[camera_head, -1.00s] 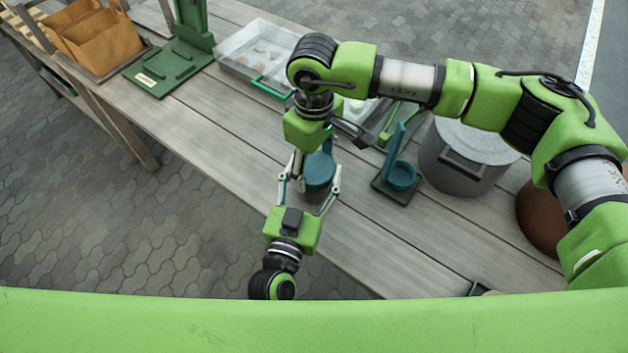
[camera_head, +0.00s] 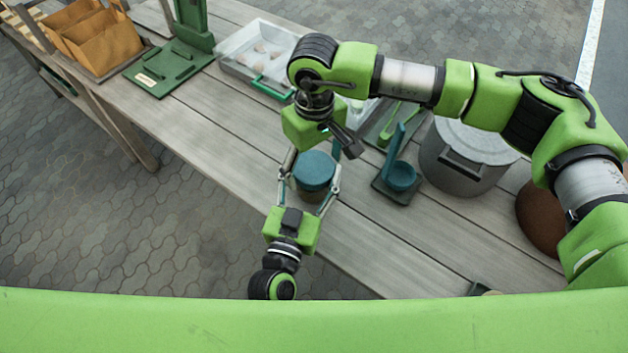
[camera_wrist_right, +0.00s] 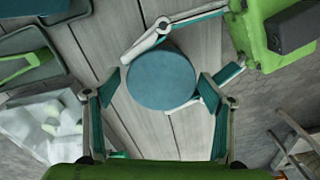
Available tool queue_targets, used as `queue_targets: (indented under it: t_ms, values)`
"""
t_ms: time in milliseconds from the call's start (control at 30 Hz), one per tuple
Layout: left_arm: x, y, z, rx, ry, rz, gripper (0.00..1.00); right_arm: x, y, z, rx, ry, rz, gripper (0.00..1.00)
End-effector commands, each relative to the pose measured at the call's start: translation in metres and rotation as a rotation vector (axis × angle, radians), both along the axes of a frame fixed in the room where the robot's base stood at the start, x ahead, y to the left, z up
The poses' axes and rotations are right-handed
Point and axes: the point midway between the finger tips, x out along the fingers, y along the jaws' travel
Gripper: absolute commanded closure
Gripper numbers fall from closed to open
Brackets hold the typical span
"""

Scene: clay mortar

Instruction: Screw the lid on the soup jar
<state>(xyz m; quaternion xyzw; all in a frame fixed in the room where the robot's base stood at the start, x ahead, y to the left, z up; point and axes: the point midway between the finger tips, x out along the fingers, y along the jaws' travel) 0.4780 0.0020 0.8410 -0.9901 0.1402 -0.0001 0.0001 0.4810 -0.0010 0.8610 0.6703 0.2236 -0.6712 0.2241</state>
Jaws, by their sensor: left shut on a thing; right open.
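The soup jar (camera_head: 311,196) stands on the table, with its round teal lid (camera_head: 315,170) lying on top, seemingly level. The lid fills the middle of the right wrist view (camera_wrist_right: 162,78); how tightly it sits I cannot tell. My left gripper (camera_head: 312,182) is shut on the jar from the near side, one finger on each side; its fingers also show in the right wrist view. My right gripper (camera_wrist_right: 162,84) is open above the lid, a fingertip on either side with visible gaps. In the head view, its wrist hides part of its fingers.
A teal holder (camera_head: 400,178) on a dark base and a grey lidded pot (camera_head: 465,158) stand right of the jar. Behind are a tray with green utensils (camera_head: 385,130) and a clear bin (camera_head: 262,50). A green stand (camera_head: 170,68) is far left. Bare planks lie left of the jar.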

Motion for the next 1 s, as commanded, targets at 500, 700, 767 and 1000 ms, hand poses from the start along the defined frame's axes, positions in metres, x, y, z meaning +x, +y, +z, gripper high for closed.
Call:
queue_targets:
  t_ms: [500,700,767,1000]
  values:
    - [0.0,-0.001,0.0,0.0,0.001,-0.003,1.0,0.0,0.001,0.046,0.002,-0.001,0.004,0.24]
    - [0.0,-0.001,0.0,0.0,0.001,-0.003,1.0,0.0,0.001,0.045,0.001,0.0,0.004,0.16]
    - [0.0,-0.001,0.0,0.0,0.001,-0.003,1.0,0.0,0.001,0.045,0.001,0.0,0.003,0.05]
    - [0.0,-0.001,0.0,0.0,0.001,-0.002,1.0,0.0,0.001,0.045,0.001,0.0,0.004,0.05]
